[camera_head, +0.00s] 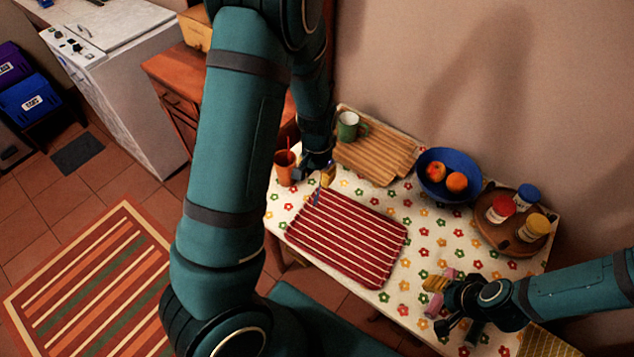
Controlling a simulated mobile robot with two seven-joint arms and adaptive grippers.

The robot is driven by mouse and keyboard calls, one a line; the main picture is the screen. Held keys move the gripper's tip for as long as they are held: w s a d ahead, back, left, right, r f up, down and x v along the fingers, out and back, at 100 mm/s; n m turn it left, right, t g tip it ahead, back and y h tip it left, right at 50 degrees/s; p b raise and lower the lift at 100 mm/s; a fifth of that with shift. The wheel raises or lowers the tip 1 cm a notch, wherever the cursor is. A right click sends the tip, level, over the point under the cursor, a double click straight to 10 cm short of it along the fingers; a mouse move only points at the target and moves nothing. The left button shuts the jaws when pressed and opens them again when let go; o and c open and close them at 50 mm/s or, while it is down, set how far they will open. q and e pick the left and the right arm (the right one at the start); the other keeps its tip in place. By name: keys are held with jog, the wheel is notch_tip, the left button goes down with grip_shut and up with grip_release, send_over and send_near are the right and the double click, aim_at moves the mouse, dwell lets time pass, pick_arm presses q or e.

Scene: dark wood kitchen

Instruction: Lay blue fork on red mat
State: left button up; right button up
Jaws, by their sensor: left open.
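The red mat (345,240) with pale stripes lies on the flowered table. A small, thin blue piece, which looks like the blue fork (317,196), shows at the mat's back left edge, just below my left gripper's fingertips. Most of its shape is too small to make out, and I cannot tell whether it touches the mat. My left gripper (326,172) is open above that edge, partly hidden by its own arm. My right gripper (437,297) is over the table's front right part, apart from the mat. Its finger opening is unclear.
An orange cup (285,171) with a straw stands close left of my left gripper. Behind are a wooden tray (372,158) with a green mug (348,126), a blue fruit bowl (447,176) and a round tray (510,243) with jars.

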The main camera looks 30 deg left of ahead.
pick_arm(q)
notch_tip(320, 180, up, 6)
jog(key=shift+f, duration=0.2)
jog(key=o, duration=1.1)
jog(key=shift+o, duration=0.2)
jog(key=shift+r, duration=0.1)
notch_tip(320, 180, up, 12)
